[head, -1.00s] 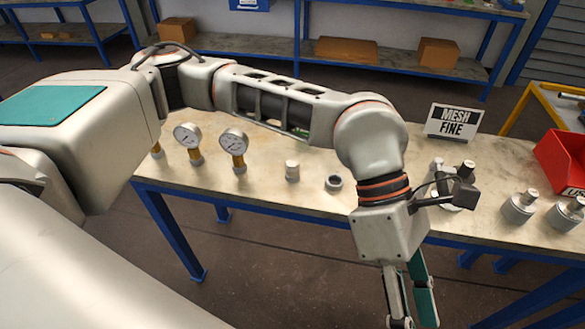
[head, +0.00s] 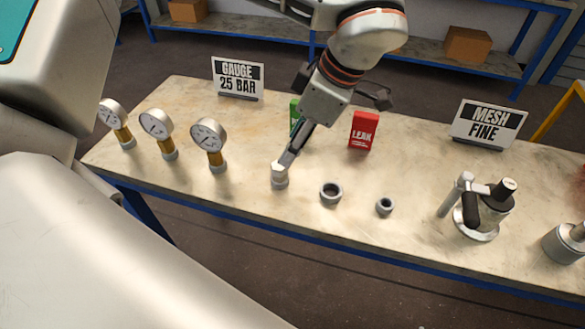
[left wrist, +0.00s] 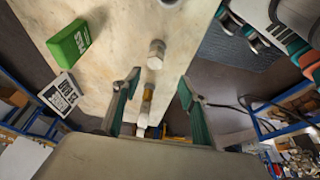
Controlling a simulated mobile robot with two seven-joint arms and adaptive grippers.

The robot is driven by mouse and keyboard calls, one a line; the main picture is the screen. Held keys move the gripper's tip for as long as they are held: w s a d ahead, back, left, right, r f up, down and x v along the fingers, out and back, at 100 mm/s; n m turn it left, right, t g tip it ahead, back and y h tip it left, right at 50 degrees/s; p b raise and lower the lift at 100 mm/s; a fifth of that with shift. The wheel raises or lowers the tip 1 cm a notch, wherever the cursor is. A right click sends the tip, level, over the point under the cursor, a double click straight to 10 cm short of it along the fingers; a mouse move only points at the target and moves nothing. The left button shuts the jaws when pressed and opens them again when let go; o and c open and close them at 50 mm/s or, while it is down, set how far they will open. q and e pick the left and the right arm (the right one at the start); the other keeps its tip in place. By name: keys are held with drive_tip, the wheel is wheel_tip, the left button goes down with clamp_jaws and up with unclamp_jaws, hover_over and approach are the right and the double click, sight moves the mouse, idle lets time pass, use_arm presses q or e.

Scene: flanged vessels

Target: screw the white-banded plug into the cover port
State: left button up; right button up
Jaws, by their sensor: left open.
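In the left wrist view the jaws (left wrist: 158,80) are apart with nothing held. A lidded vessel (head: 476,231) with a black handle stands at the right; I cannot tell its port clearly. My right gripper is not in view.
Several gauges (head: 209,133) stand left of the plug. Two short rings (head: 331,193) (head: 385,206) lie to its right. A red LEAK box (head: 364,131), a green box (head: 295,112) and GAUGE (head: 238,78) and MESH (head: 488,124) signs stand behind. The table's front edge is close to the plug.

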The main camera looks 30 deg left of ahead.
sight(282, 167)
use_arm(q)
drive_tip(key=f, duration=0.3)
drive_tip(key=a+f+b, duration=0.1)
drive_tip(key=shift+w+f, duration=0.3)
drive_tip(key=shift+a+f, duration=0.4)
drive_tip(key=shift+f, duration=0.1)
drive_tip(key=x, duration=0.3)
drive_tip(key=shift+a, duration=0.5)
drive_tip(key=shift+a+f, duration=0.15)
drive_tip(key=shift+f, duration=0.35)
drive_tip(key=shift+r, duration=0.1)
drive_tip(key=shift+c, duration=0.7)
clamp_jaws()
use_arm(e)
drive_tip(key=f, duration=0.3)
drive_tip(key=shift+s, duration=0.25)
